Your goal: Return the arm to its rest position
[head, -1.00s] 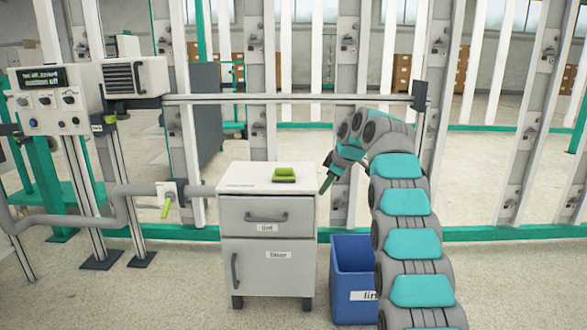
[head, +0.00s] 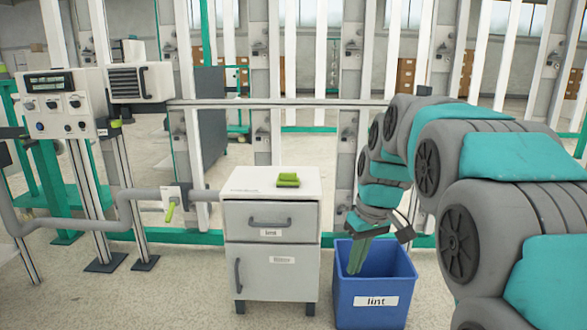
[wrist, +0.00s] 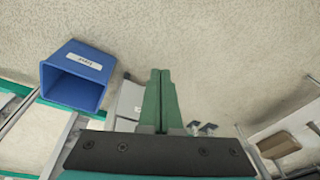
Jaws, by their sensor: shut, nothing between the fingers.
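My gripper (head: 357,254) points downward at the end of my curled arm. In the head view its green fingers appear in front of or over the back left part of the blue lint bin; I cannot tell whether they are inside its opening. In the wrist view the fingers (wrist: 160,78) lie close together, shut, with nothing between them. My arm arches in from the right side of the head view and covers much of that side.
The blue bin (head: 372,303) labelled "lint" stands right of a white cabinet (head: 270,262) with a green cloth (head: 288,180) on top. A control box (head: 62,103) stands at the left. A creel frame with white posts stands behind. Floor shows in front.

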